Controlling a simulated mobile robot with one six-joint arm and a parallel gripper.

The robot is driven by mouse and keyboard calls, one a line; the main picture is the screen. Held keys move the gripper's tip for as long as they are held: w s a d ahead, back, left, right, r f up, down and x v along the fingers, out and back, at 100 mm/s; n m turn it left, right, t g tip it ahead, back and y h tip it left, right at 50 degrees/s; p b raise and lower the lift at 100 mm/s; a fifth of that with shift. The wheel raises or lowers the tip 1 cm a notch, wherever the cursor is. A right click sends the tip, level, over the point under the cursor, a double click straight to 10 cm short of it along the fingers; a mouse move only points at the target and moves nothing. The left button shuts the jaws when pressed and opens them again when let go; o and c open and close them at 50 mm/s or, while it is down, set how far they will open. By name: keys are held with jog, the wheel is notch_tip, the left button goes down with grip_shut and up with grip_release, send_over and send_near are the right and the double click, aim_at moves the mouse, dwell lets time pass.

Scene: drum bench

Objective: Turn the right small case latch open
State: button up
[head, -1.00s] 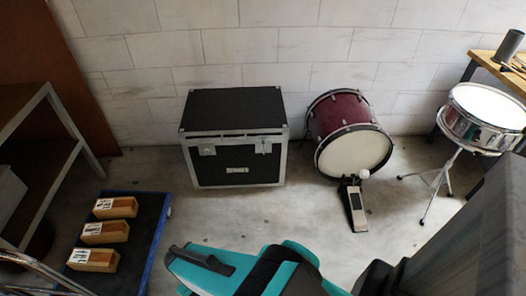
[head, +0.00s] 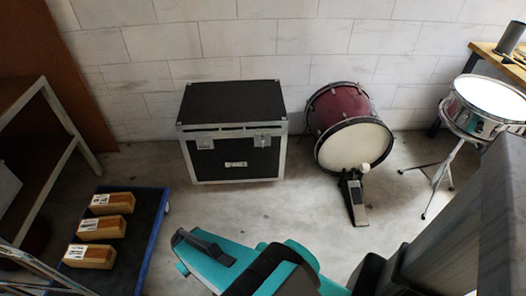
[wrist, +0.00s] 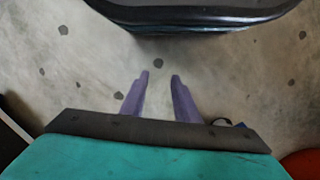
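A black case (head: 237,166) with silver metal edges stands on the floor against the wall in the head view. Its right latch (head: 262,140) is a small silver plate high on the front face. The left latch (head: 205,143) is a similar plate. Both are too small to tell whether they are open. My gripper (wrist: 158,77) shows in the wrist view with its two purple fingers apart and nothing between them. It points over bare floor and is not touching the case. In the head view my teal arm is in front of the case, with the fingers out of sight.
A maroon bass drum (head: 354,146) with a pedal (head: 354,197) stands right of the case. A snare (head: 488,105) on a stand is farther right. A blue-edged trolley (head: 154,240) carries wooden blocks at left. A dark, unidentified object (wrist: 195,15) crosses the wrist view's top.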

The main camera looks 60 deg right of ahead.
jog(key=w+d+m+t+h+b, duration=0.25)
jog(key=w+d, duration=0.25)
jog(key=d, duration=0.4)
jog(key=w+d+f+m+t+h+b, duration=0.1)
jog(key=w+d+t+b, duration=0.25)
jog(key=d, duration=0.55)
jog(key=w+d+m+t+h+b, duration=0.1)
jog(key=w+d+m+t+b, duration=0.25)
jog(key=d, duration=0.55)
jog(key=s+d+r+t+h+b, duration=0.1)
jog(key=s+d+r+h+b, duration=0.2)
jog(key=d, duration=0.5)
jog(key=s+d+r+m+t+h+b, duration=0.1)
jog(key=s+d+r+h+b, duration=0.1)
jog(key=d+r, duration=0.3)
jog(key=s+d+r+m+t+h+b, duration=0.1)
jog(key=s+d+r+h+b, duration=0.2)
jog(key=d, duration=0.9)
notch_tip(320, 180, up, 2)
jog(key=shift+s+h+b, duration=0.3)
jog(key=shift+h+b, duration=0.2)
jog(key=shift+h, duration=0.55)
jog(key=shift+w+d+f+b, duration=0.1)
jog(key=shift+w+d+b, duration=0.1)
jog(key=shift+b, duration=0.2)
jog(key=b+x, duration=0.3)
jog(key=b, duration=0.4)
jog(key=shift+w+d+f, duration=0.1)
jog(key=shift+w+d, duration=0.1)
jog(key=shift+d, duration=0.15)
